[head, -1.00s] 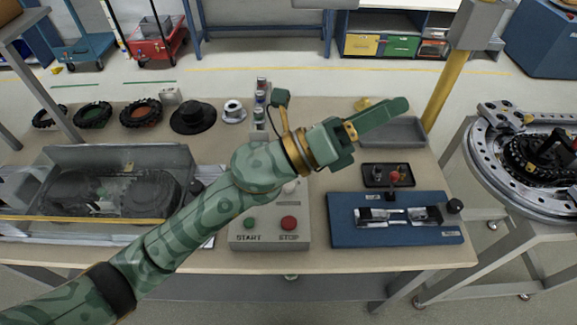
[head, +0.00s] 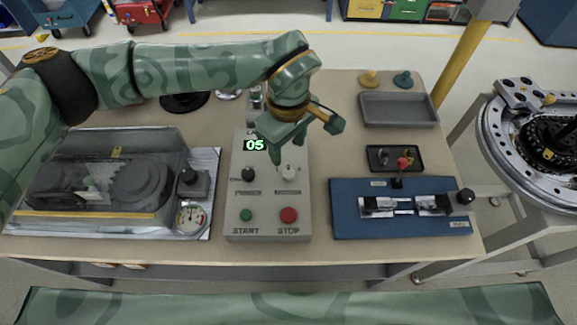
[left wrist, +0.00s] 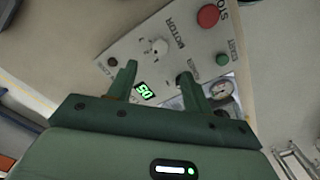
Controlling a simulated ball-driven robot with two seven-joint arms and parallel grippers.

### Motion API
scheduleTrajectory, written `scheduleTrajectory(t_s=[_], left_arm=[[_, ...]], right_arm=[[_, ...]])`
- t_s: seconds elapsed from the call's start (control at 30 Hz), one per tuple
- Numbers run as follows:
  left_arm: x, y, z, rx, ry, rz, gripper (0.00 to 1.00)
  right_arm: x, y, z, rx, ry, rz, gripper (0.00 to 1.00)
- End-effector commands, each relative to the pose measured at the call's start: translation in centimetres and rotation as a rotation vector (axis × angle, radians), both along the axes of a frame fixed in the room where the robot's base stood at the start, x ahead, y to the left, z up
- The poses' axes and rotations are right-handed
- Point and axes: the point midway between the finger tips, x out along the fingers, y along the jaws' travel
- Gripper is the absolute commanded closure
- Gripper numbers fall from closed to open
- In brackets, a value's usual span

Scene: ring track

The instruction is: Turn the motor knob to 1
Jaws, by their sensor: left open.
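The motor knob (head: 289,170) is a white knob on the upper right of the grey control box (head: 268,197). The left wrist view shows the motor knob (left wrist: 157,46) beside the word MOTOR, ahead of the fingers. A dark power knob (head: 248,174) sits to its left. A display (head: 254,145) glows green and reads 05. My left gripper (head: 303,145) is above the back of the box, fingers pointing down, open and empty. In the left wrist view the left gripper (left wrist: 157,72) has its fingers spread, apart from the motor knob. My right gripper is not in view.
The green START button (head: 246,215) and red STOP button (head: 289,215) are at the box's front. A blue fixture (head: 350,215) and a black tray (head: 376,163) stand to the right. A clear-covered gear housing (head: 110,215) is at left. A grey bin (head: 400,122) is behind.

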Motion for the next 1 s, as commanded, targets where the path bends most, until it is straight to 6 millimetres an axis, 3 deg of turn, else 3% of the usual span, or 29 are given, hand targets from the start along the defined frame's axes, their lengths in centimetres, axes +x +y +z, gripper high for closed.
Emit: scheduleTrajectory(t_s=[0.1,0.33,0.5,0.8,0.97,1.0], left_arm=[[-0.1,0.0,-3.4,-0.001,0.005,0.002,0.49],[-0.1,-0.1,-7.7,-0.002,0.004,0.0,0.49],[-0.1,-0.1,-9.0,-0.003,0.001,0.0,0.49],[0.0,-0.1,-9.2,-0.003,0.0,-0.001,0.49],[0.0,-0.1,-9.2,-0.003,0.0,-0.001,0.94],[0.0,-0.1,-9.2,-0.003,0.0,-0.001,0.94]], right_arm=[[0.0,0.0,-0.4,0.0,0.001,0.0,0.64],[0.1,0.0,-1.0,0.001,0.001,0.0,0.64],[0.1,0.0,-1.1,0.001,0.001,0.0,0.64],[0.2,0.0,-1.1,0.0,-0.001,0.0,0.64],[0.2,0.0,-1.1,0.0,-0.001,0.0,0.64],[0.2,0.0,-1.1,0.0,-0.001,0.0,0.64]])
